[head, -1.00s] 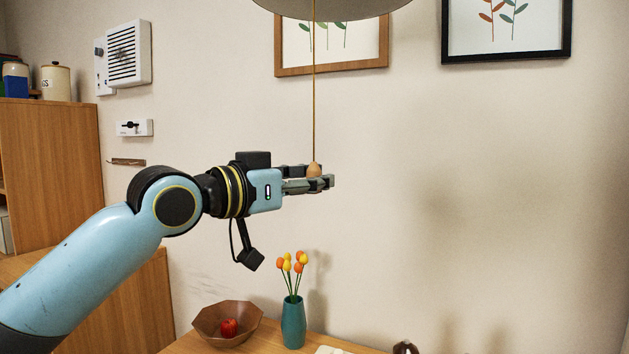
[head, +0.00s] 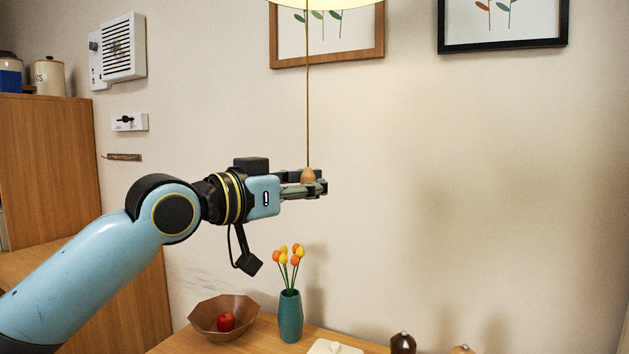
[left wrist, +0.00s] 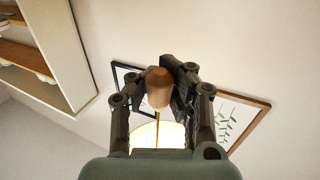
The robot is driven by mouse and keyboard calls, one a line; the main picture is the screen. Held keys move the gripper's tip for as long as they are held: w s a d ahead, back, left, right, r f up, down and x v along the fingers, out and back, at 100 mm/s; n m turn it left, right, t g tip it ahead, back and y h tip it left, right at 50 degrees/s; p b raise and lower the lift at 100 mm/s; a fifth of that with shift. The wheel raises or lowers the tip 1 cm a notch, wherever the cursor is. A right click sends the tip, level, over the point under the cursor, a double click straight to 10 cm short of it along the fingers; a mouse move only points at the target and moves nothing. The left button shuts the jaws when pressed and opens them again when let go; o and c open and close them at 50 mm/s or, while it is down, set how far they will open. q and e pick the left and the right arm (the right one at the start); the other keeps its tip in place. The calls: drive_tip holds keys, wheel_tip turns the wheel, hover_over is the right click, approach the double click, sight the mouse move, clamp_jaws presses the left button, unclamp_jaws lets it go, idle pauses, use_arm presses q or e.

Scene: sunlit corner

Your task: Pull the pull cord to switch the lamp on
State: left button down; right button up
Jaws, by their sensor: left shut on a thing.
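The pull cord (head: 308,110) hangs straight down from the lamp (head: 325,5), whose shade shows at the top of the head view and glows pale yellow. A wooden knob (head: 308,175) is at the cord's lower end. My left gripper (head: 318,184) comes in from the left and is shut on the knob. In the left wrist view the knob (left wrist: 159,88) sits between the fingers (left wrist: 165,78), and the lit shade (left wrist: 158,135) shows behind it. My right gripper is not in view.
Below stand a teal vase (head: 290,316) with tulips, a brown bowl (head: 222,318) with a red apple (head: 226,322), and a dark bottle (head: 403,343) on the table. Framed pictures hang on the wall behind. The space right of my gripper is clear.

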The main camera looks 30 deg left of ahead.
use_arm(q)
drive_tip(key=shift+s+f, duration=0.1)
drive_tip(key=shift+f, duration=0.25)
drive_tip(key=c, duration=1.8)
unclamp_jaws()
drive_tip(key=shift+c, duration=0.2)
drive_tip(key=o, duration=0.5)
drive_tip(key=shift+s+a+r, duration=0.25)
drive_tip(key=shift+s, duration=0.35)
drive_tip(key=shift+c, duration=0.2)
drive_tip(key=shift+o, duration=1.4)
drive_tip(key=shift+w+d, duration=0.1)
drive_tip(key=shift+w, duration=0.2)
wheel_tip(320, 180, up, 10)
drive_tip(key=shift+f, duration=0.1)
